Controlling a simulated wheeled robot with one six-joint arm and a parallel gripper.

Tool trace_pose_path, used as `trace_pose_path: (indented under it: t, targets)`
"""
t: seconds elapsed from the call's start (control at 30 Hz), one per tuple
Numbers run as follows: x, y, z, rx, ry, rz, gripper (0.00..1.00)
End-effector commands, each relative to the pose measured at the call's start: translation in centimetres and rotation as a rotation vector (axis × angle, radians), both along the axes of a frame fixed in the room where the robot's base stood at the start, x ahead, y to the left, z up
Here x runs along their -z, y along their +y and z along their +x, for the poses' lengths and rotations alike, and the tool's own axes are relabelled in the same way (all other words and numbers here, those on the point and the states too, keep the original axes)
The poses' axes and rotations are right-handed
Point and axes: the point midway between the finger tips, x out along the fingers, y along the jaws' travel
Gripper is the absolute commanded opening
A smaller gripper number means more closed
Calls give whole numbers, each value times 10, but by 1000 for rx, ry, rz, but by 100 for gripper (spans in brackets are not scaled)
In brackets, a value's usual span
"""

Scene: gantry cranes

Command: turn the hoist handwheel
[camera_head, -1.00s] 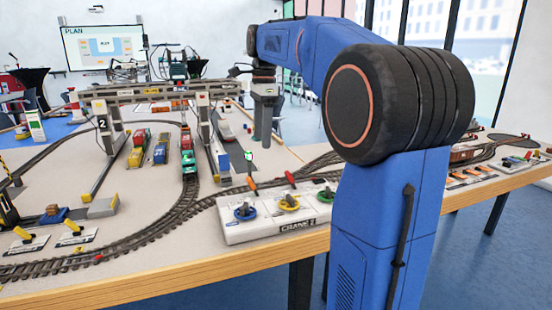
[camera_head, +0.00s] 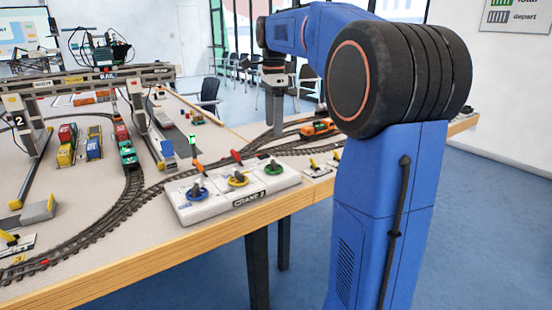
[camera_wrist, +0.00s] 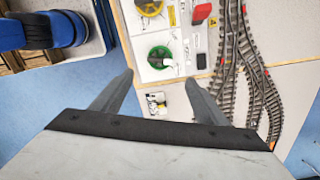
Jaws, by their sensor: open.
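A white control box marked CRANE (camera_head: 250,199) stands near the table's front edge. On it sit a blue handwheel (camera_head: 197,193), a yellow handwheel (camera_head: 238,179) and a green handwheel (camera_head: 273,168). I cannot read which one is the hoist. In the wrist view the green handwheel (camera_wrist: 160,57) lies just beyond the fingertips, and part of the yellow handwheel (camera_wrist: 150,6) shows at the top edge. My gripper (camera_wrist: 159,78) is open and empty, with its fingers apart.
An orange lever (camera_head: 199,167) and a red lever (camera_head: 237,157) stick up at the box's back. Curved rail track (camera_head: 128,205) runs left of and behind it. A gantry crane (camera_head: 88,82) stands over colored wagons at the left. Open floor (camera_head: 480,220) lies right of the table.

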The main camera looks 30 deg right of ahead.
Motion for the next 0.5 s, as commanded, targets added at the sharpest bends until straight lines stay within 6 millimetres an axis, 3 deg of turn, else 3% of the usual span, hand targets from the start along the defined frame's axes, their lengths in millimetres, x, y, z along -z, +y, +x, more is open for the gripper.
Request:
trace_pose_path:
  t: [0.5]
  targets:
    - [92, 0, -1, 0, 3, 1, 67]
